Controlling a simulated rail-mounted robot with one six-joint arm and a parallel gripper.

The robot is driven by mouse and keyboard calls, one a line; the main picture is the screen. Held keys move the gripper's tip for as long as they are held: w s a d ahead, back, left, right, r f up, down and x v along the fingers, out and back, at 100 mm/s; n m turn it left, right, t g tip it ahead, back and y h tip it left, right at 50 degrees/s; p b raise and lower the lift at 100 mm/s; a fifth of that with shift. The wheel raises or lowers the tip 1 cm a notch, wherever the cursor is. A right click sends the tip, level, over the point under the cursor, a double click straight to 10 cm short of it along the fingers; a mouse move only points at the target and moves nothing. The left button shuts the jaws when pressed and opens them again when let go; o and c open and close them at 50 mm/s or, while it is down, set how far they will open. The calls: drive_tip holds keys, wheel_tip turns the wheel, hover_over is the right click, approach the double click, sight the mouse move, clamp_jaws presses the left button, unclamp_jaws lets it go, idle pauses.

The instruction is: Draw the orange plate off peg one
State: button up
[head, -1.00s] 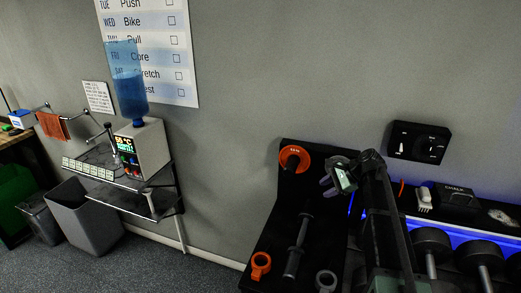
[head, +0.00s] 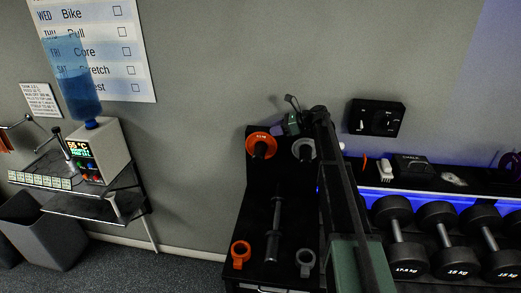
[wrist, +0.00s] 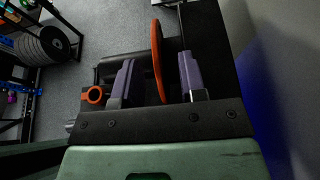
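The orange plate (head: 262,145) hangs on a peg at the upper left of the black rack in the head view. My gripper (head: 285,127) is at the plate's upper right. In the wrist view my gripper (wrist: 157,78) is open, with its two purple fingers on either side of the orange plate (wrist: 158,60), seen edge-on. A gap shows between the plate and each finger. The peg is mostly hidden behind the plate in the wrist view.
A grey plate (head: 303,149) hangs just right of the orange one. An orange collar (head: 241,254), a grey collar (head: 305,262) and a short bar (head: 272,236) are lower on the rack. Dumbbells (head: 437,240) stand at right. A water dispenser (head: 97,150) is at left.

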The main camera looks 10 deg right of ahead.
sight(261, 133)
drive_tip(key=x, duration=0.2)
drive_tip(key=b+x, duration=0.1)
drive_tip(key=x, duration=0.3)
drive_tip(key=shift+s+a+b, duration=0.2)
drive_tip(key=shift+a+b, duration=0.1)
drive_tip(key=shift+b, duration=0.05)
drive_tip(key=shift+d, duration=0.1)
drive_tip(key=shift+c, duration=0.6)
clamp_jaws()
